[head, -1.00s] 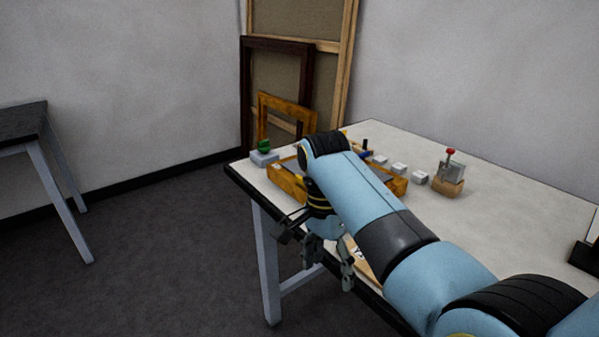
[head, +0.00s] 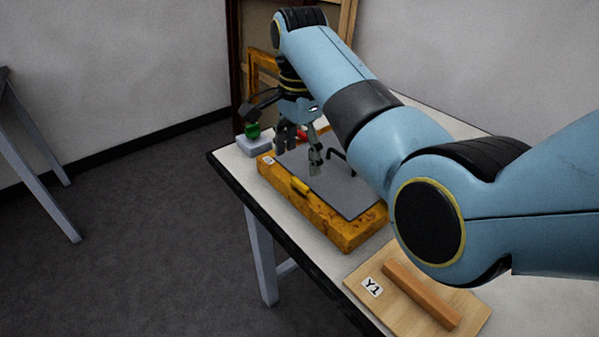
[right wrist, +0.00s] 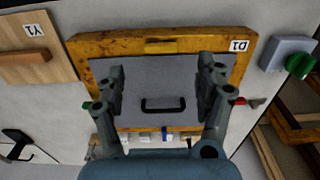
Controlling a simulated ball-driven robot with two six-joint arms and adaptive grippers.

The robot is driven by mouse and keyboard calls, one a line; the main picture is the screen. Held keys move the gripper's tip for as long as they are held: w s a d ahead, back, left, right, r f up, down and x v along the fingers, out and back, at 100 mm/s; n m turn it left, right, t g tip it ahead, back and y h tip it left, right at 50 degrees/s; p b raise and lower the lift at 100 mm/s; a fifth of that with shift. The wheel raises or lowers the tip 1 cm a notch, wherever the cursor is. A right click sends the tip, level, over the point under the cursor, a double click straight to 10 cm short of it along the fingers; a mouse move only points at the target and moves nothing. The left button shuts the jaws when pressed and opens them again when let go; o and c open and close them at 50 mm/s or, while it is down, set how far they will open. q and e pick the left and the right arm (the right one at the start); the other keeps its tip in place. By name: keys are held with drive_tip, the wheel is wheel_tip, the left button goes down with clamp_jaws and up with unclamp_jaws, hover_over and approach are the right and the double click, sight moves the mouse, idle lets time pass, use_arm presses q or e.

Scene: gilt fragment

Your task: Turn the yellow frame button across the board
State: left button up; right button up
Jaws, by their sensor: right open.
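The gilt frame (head: 343,234) lies on the table with a grey board (head: 345,188) in it and a black handle on the board. The yellow frame button (head: 300,186) is a small bar on the near rail. In the right wrist view the yellow button (right wrist: 160,46) lies along the rail, at the top of the picture. My right gripper (head: 298,155) is open and empty above the board. In the right wrist view its fingertips (right wrist: 161,66) stand apart, on either side of the button's position, below it in the picture. My left gripper is not in view.
A red button (right wrist: 238,101) and a green one (right wrist: 87,105) show at the frame's side rails. A grey block with a green knob (head: 252,131) stands by the frame's far left. A wooden board marked Y1 (head: 361,284) with a bar lies at the near right.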

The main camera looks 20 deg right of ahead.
sight(300, 182)
wheel_tip(300, 182, down, 4)
drive_tip(key=shift+w+d+r, duration=0.1)
drive_tip(key=shift+f, duration=1.45)
drive_tip(key=shift+c, duration=2.7)
drive_tip(key=c, duration=0.6)
drive_tip(key=shift+r+n+p, duration=0.15)
drive_tip(key=shift+n+p, duration=0.2)
drive_tip(key=shift+n, duration=0.05)
drive_tip(key=shift+r+n+p, duration=0.1)
drive_tip(key=shift+n+p, duration=0.8)
drive_tip(key=n+p, duration=0.2)
drive_tip(key=n, duration=0.2)
drive_tip(key=shift+n+p, duration=0.3)
drive_tip(key=shift+p, duration=0.05)
drive_tip(key=n+p, duration=0.2)
drive_tip(key=n, duration=0.3)
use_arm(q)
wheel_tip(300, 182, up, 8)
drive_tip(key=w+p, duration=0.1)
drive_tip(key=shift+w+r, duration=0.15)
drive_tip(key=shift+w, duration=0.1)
use_arm(e)
drive_tip(key=n, duration=0.5)
drive_tip(key=shift+n, duration=0.3)
